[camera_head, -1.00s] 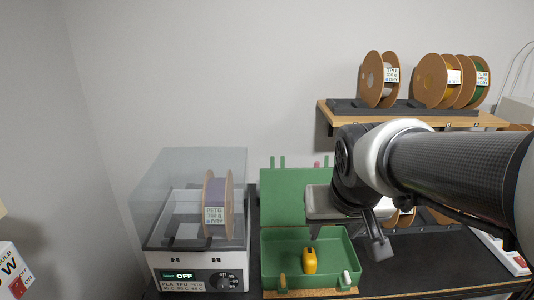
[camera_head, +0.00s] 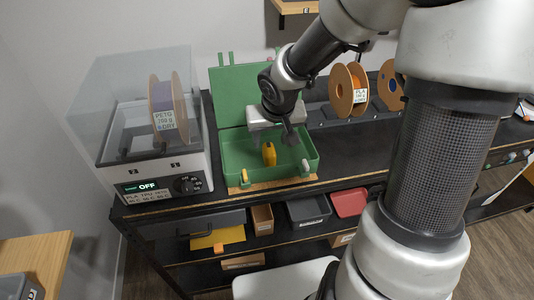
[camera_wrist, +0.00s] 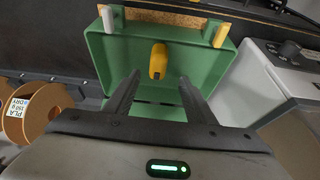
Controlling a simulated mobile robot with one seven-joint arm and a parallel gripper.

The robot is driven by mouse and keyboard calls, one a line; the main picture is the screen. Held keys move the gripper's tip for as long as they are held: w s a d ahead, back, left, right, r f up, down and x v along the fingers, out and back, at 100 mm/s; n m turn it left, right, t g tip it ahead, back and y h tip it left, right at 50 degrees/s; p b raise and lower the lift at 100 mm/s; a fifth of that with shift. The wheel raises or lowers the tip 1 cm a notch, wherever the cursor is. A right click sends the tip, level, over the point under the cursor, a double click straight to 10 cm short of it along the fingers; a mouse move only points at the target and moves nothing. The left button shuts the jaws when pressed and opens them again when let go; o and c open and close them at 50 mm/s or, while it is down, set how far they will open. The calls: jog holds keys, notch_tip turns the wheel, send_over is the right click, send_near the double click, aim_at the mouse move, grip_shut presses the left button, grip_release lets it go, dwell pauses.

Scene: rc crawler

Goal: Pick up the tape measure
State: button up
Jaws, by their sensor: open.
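The yellow tape measure (camera_head: 269,154) lies in the open green toolbox (camera_head: 233,168) on the black bench. In the wrist view the tape measure (camera_wrist: 158,61) sits on the floor of the green box (camera_wrist: 110,62), beyond the gap between my fingers. My gripper (camera_wrist: 158,88) is open, with its two dark fingers spread apart and nothing between them. In the head view my gripper (camera_head: 287,128) hangs over the back part of the box; its far finger is hidden there.
A filament dryer (camera_head: 155,160) with a clear lid and a spool (camera_head: 166,105) stands just left of the box. The box's raised lid (camera_head: 235,95) is behind my gripper. Bins fill the shelf below.

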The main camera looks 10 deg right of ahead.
aim_at(270, 150)
jog(key=b+x, duration=0.1)
jog(key=x, duration=0.5)
jog(key=shift+b, duration=0.35)
jog(key=x, duration=0.1)
jog(key=b+x, duration=0.1)
jog(key=x, duration=0.3)
jog(key=shift+s+d, duration=0.2)
jog(key=shift+d, duration=0.05)
jog(key=c, duration=1.3)
